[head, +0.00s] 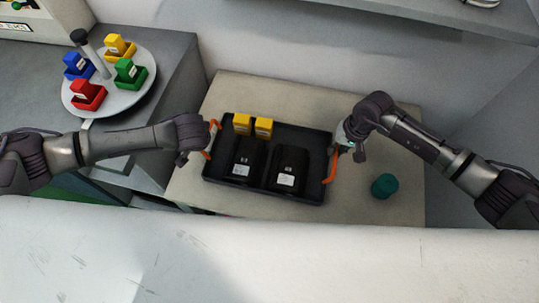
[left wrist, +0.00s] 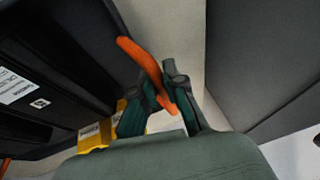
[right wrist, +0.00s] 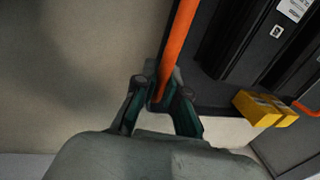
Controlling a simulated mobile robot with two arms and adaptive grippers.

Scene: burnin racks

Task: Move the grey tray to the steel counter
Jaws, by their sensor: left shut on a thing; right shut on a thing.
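The dark grey tray (head: 305,136) is over a beige table in the middle of the head view. It holds two black devices (head: 289,165) with white labels and two yellow blocks (head: 263,127). Whether it rests on the table or is just above it, I cannot tell. My left gripper (head: 209,141) is shut on the tray's left orange handle (left wrist: 137,55). My right gripper (head: 341,149) is shut on the right orange handle (right wrist: 178,45). A grey counter (head: 172,75), which looks like steel, stands at the left.
The beige table (head: 270,90) has a teal cylinder (head: 384,186) right of the tray. A round carousel (head: 120,98) with blue, yellow, green and red bins stands on the grey counter. A white surface (head: 270,260) spans the near edge. A wall rises behind the table.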

